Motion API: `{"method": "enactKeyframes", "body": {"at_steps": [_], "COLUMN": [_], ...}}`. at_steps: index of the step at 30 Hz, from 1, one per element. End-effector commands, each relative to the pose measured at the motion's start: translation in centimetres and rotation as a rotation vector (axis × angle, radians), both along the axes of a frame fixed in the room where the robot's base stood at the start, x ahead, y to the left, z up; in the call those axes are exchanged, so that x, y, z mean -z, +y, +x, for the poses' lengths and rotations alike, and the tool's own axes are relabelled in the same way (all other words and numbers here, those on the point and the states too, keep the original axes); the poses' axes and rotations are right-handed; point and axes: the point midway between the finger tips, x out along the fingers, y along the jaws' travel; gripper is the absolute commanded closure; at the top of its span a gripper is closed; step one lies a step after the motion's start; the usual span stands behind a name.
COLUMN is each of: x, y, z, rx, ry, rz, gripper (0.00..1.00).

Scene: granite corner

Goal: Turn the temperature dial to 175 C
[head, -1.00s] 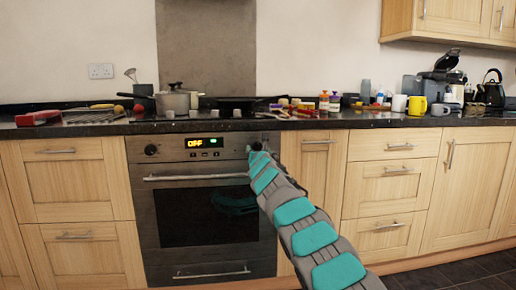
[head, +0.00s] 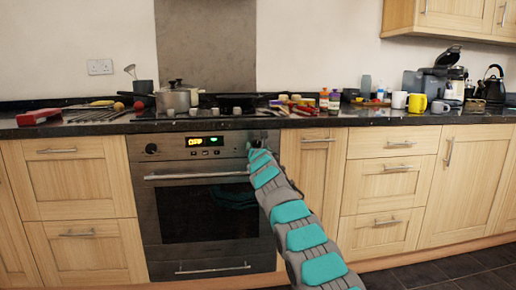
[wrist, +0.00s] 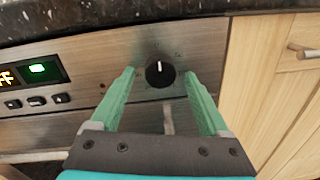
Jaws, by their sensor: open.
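The temperature dial (wrist: 160,73) is a round black knob with a white pointer line, on the steel oven panel in the wrist view. The pointer is straight up. My gripper (wrist: 160,80) is open, with one green finger on each side of the dial; I cannot tell whether either finger touches it. In the head view my arm hides the dial at the right end of the panel. The oven display (head: 205,141) reads OFF in amber, with a green light beside it; it also shows at the left of the wrist view (wrist: 20,73).
A second black knob (head: 151,149) sits at the panel's left end. The oven door handle (head: 197,175) runs below the panel. The dark granite worktop (wrist: 90,18) overhangs above. Wooden cabinets with metal handles (wrist: 304,50) stand on the right. Pans and jars crowd the worktop.

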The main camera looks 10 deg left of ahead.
Motion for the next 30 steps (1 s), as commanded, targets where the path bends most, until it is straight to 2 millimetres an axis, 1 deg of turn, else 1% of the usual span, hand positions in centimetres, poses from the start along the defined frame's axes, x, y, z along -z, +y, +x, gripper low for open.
{"method": "enactKeyframes", "body": {"at_steps": [2, 23, 30], "x": [0.00, 0.00, -0.03], "y": [-0.01, -0.03, -0.02], "z": [0.00, 0.00, -0.01], "rx": [0.000, 0.000, 0.000], "ry": [0.000, 0.000, 0.003], "rz": [0.000, 0.001, 0.011], "gripper": [0.21, 0.99, 1.00]}}
